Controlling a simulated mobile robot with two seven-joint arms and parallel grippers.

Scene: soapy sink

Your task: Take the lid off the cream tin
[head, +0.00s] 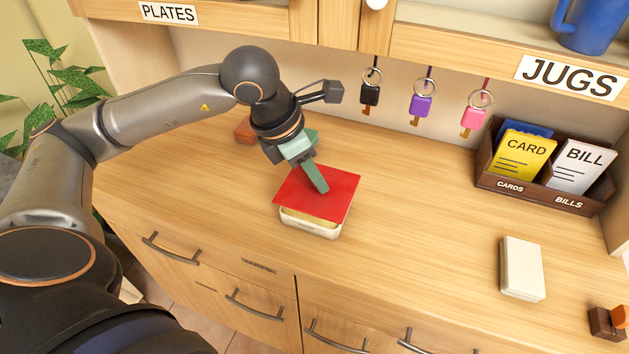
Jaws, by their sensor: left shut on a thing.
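The cream tin (322,232) stands on the wooden counter near its front edge, in the middle of the head view. The flat red lid (297,194) is over it. A yellowish band shows between the lid's front edge and the tin's rim, so the lid looks raised or tilted there. My left gripper (321,186) comes down from the upper left with its green fingers at the middle of the lid, shut on it. The exact grip point is hidden by the fingers. My right gripper is not in view.
A closed cream box (522,268) lies to the right. A dark wooden holder (487,180) with cards and bills stands at the back right. Reddish-brown pieces (245,131) lie behind my left gripper. Several keys hang at the back.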

